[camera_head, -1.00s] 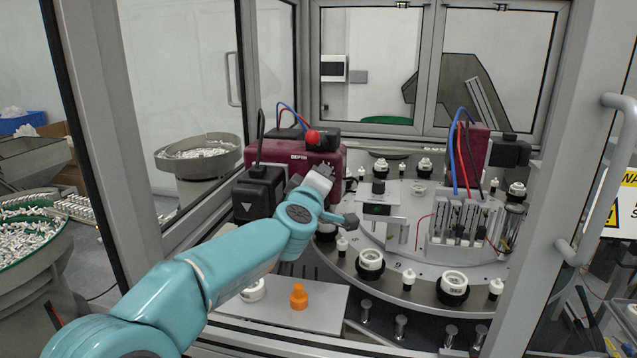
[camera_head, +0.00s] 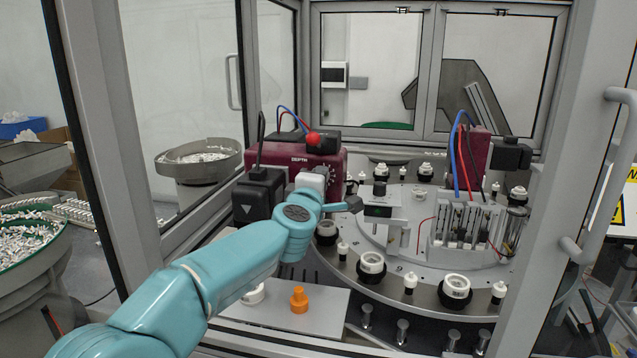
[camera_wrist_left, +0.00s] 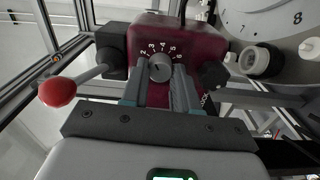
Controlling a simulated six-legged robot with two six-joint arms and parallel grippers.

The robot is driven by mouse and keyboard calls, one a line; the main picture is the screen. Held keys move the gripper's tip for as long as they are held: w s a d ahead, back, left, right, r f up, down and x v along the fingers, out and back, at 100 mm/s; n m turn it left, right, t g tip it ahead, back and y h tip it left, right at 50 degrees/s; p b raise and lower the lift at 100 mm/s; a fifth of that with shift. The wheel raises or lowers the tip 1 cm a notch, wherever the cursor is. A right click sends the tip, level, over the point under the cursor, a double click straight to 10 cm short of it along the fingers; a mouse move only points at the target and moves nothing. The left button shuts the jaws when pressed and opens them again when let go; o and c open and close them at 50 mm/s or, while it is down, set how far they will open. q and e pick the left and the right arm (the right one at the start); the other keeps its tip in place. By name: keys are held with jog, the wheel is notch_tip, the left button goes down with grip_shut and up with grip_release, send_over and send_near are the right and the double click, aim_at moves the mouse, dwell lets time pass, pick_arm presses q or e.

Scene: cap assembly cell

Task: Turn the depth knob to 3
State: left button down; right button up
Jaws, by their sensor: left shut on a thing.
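The depth knob (camera_wrist_left: 160,68) is a small grey dial on the dark red housing (camera_wrist_left: 205,45), with white numerals 2 to 6 in an arc above it. In the wrist view my left gripper (camera_wrist_left: 160,76) has a finger on either side of the knob and is shut on it. I cannot clearly read which numeral the knob's mark points to. In the head view the red housing (camera_head: 325,161) carries the label DEPTH, and my left gripper (camera_head: 311,180) is against its front, hiding the knob. My right gripper is not in view.
A red ball-ended lever (camera_wrist_left: 58,91) sticks out left of the housing in the wrist view. A black box (camera_head: 256,195) stands left of my gripper. The round indexing table (camera_head: 415,255) with caps lies to the right. An orange part (camera_head: 299,298) stands on the front plate.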

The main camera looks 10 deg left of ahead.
pick_arm(q)
jog(key=shift+d, duration=0.15)
jog(key=c, duration=1)
grip_release()
jog(key=shift+o, duration=0.8)
jog(key=shift+w+d, duration=0.15)
jog(key=shift+w, duration=0.05)
jog(key=s+b, duration=0.5)
jog(key=s, duration=1.1)
jog(key=shift+s, duration=0.25)
jog(key=shift+w, duration=0.1)
jog(key=shift+s, duration=0.2)
